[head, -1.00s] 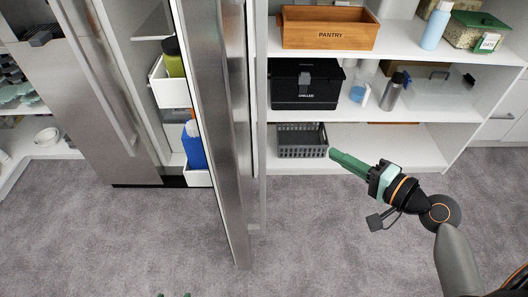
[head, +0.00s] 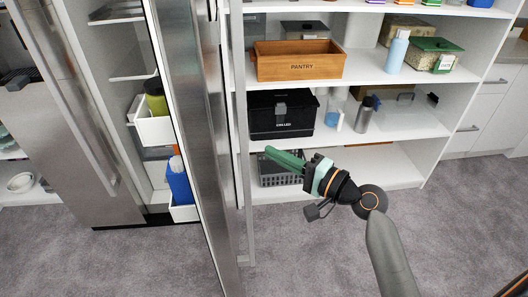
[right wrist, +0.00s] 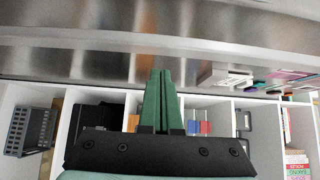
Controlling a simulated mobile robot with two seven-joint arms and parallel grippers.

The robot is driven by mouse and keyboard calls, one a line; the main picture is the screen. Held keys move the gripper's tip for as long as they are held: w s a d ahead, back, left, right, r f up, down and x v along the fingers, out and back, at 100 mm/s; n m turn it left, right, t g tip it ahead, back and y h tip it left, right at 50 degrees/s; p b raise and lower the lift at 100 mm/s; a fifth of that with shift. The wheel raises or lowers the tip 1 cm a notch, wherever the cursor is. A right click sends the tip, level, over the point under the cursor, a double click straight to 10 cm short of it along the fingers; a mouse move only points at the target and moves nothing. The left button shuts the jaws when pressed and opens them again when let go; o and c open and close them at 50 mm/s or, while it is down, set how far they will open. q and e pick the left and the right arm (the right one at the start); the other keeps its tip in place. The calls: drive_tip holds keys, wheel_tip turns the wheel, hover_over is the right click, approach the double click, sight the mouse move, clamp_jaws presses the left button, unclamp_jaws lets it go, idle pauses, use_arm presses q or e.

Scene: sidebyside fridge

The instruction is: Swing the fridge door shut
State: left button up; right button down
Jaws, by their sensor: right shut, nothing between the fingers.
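The fridge door (head: 188,140) stands open, seen nearly edge-on as a tall steel panel left of centre in the head view. White bins (head: 155,130) with a green-lidded jar and a blue bottle (head: 178,181) show on its left side. The fridge's other steel door (head: 62,110) at the left looks shut. My right gripper (head: 270,153) is shut and empty, to the right of the open door, its fingers pointing toward it. In the right wrist view, the green fingers (right wrist: 160,75) point at a steel surface (right wrist: 80,62); I cannot tell whether they touch it. My left gripper is not in view.
White pantry shelves (head: 400,78) stand behind my right gripper, with a wooden pantry box (head: 300,68), a black chilled box (head: 280,122) and a grey basket (head: 275,176) low down. The grey carpet (head: 310,250) in front is clear.

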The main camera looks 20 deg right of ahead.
drive_tip(key=shift+w+a, duration=0.15)
drive_tip(key=shift+a, duration=0.55)
drive_tip(key=shift+w+a, duration=0.15)
drive_tip(key=shift+a, duration=0.55)
